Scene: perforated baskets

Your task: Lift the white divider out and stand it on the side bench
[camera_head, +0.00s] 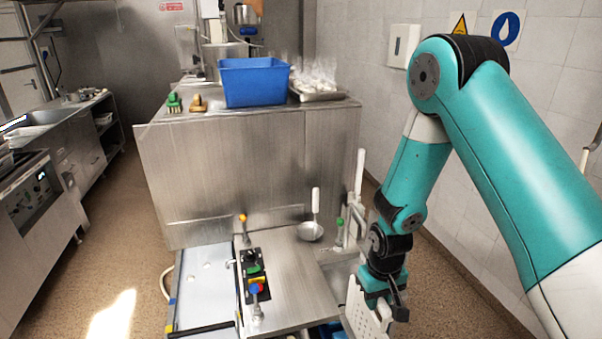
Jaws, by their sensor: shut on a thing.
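The white divider (360,312) is a thin panel with small holes, seen low in the picture right of centre. It stands roughly upright, slightly tilted. My gripper (384,302) is shut on its upper right edge. The divider's lower part is cut off by the picture's bottom edge, so I cannot tell whether it is clear of what lies below. I cannot tell for certain which surface is the side bench; a low steel worktop (290,270) lies left of the divider.
Behind rises a tall steel counter (250,165) with a blue bin (257,82), brushes (187,103) and a tray of glasses (315,80). A tiled wall stands close right. Floor is open at left.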

